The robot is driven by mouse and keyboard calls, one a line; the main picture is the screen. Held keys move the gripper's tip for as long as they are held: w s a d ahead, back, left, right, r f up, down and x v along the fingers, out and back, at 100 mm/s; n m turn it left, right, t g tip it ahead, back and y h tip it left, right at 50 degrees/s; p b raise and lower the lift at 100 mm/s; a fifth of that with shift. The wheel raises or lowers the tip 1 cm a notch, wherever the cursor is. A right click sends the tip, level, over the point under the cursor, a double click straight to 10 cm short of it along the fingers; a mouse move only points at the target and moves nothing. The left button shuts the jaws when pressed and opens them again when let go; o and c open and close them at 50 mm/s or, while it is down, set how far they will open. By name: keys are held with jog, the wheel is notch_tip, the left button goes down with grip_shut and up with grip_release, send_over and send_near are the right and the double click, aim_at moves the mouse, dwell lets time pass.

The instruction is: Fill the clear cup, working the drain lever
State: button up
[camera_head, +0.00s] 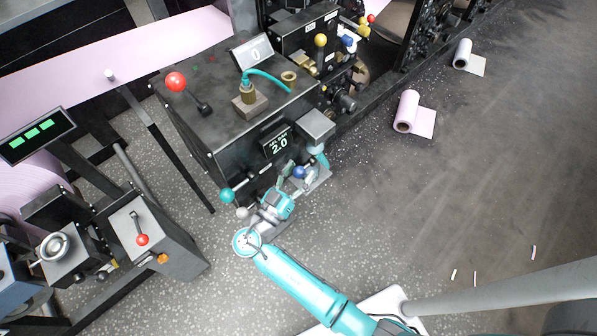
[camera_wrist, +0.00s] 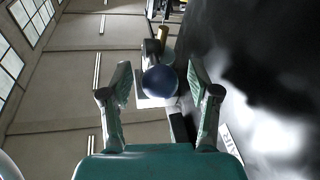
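A dark blue ball knob (camera_wrist: 159,81) sits between the fingertips of my gripper (camera_wrist: 160,72) in the wrist view. The fingers are spread on either side of the knob, with a visible gap at each side. In the head view the blue knob (camera_head: 298,172) is at the front of the black machine, just below a grey box (camera_head: 315,125), and my gripper (camera_head: 301,178) reaches up to it. I cannot tell from its markings whether this knob is the drain lever. I cannot make out the clear cup in either view.
Pink (camera_head: 406,111) and white (camera_head: 462,54) rolls lie on the floor. Floor at right is mostly clear.

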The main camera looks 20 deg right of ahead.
jog(key=v, duration=1.2)
dwell(1.6)
